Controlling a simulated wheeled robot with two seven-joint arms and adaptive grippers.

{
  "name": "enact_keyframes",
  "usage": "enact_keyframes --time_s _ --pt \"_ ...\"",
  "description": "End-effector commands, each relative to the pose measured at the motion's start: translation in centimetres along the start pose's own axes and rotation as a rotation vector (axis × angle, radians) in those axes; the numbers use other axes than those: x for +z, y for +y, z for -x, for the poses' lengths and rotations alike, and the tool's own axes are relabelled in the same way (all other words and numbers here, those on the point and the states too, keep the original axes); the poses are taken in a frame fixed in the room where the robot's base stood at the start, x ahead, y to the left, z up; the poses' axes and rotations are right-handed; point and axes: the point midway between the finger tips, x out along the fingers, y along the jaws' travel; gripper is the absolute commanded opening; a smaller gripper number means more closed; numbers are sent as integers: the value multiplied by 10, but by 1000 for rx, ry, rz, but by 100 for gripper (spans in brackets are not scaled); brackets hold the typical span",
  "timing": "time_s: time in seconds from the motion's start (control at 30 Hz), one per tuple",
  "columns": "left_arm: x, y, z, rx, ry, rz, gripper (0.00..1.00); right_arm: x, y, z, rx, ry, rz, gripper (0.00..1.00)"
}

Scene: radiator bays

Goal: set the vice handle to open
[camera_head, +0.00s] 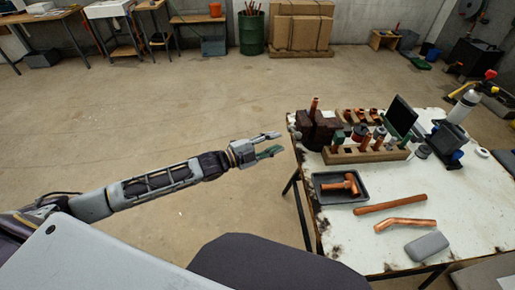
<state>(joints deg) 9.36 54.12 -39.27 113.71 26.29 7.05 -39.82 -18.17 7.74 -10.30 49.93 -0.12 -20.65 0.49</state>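A dark brown, blocky vice (318,131) stands at the far left corner of the white worktable (345,235). An upright copper piece (314,104) shows at its top. I cannot make out the vice handle or how it is set at this size. My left gripper (280,143) reaches in from the left, just off the table's left edge and left of the vice. Its two fingers are spread apart with nothing between them, and it is not touching the vice. My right gripper is not in view.
A wooden rack (368,155) with several tools stands beside the vice. A black tray (330,197) holds a copper fitting. Copper pipes (389,203) and a grey block (427,246) lie nearer. A dark panel (400,115) stands behind. The floor left of the table is clear.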

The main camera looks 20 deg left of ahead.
Motion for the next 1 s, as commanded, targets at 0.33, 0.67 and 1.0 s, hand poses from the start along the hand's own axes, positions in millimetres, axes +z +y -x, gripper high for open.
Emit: enact_keyframes --time_s 0.33,0.67,1.0 --pt "0 1 24 1 -1 1 33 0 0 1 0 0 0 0" --pt "1 0 44 0 -1 1 33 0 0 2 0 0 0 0" --pt "0 0 56 0 1 0 33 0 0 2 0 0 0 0"
